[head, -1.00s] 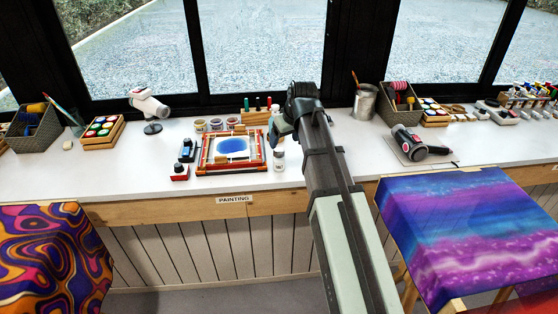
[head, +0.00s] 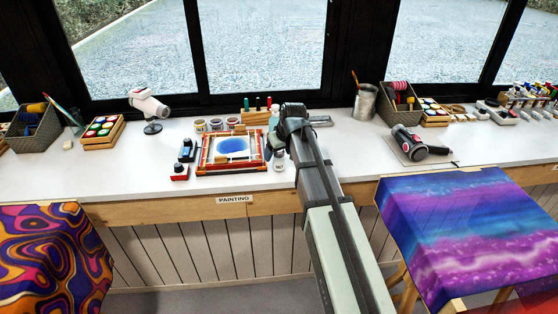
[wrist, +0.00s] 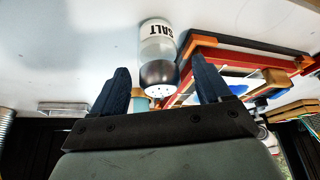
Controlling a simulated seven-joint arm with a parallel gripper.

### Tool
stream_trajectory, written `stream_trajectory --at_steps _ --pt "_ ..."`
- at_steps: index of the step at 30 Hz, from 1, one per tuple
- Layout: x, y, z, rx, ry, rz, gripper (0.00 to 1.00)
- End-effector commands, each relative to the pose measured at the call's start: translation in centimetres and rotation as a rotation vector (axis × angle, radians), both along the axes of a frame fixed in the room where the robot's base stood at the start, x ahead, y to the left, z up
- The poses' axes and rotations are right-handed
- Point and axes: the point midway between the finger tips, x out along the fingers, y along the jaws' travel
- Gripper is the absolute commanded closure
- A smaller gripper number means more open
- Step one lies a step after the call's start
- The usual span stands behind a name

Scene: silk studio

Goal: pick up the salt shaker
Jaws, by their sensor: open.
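The salt shaker (wrist: 158,44) is a clear and white cylinder with a dark, holed cap and the word SALT on it. It stands on the white worktop, right of the framed blue picture, and shows in the head view (head: 280,164), its upper part hidden by my gripper. My gripper (wrist: 160,66) is open, with one dark blue finger on each side of the shaker's cap in the wrist view. I cannot tell whether either finger touches it. In the head view my gripper (head: 277,143) is at the shaker.
The red-edged wooden frame (head: 201,157) with blue paint lies close to the left of the shaker. Small paint jars (head: 216,124) and a rack of bottles (head: 255,117) stand behind. The worktop (head: 345,155) to the right is clear up to a hot-air tool (head: 409,142).

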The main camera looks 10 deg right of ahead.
Motion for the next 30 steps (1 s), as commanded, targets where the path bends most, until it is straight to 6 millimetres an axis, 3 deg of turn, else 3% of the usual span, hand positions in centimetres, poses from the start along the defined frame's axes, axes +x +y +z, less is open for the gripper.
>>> stream_trajectory --at_steps 4,12,30 --pt "0.5 0.3 -1.4 0.001 -0.001 0.000 0.23" --pt "0.6 0.3 -1.6 0.001 -0.002 0.000 0.24" --pt "0.6 0.3 -1.6 0.001 -0.002 0.000 0.81"
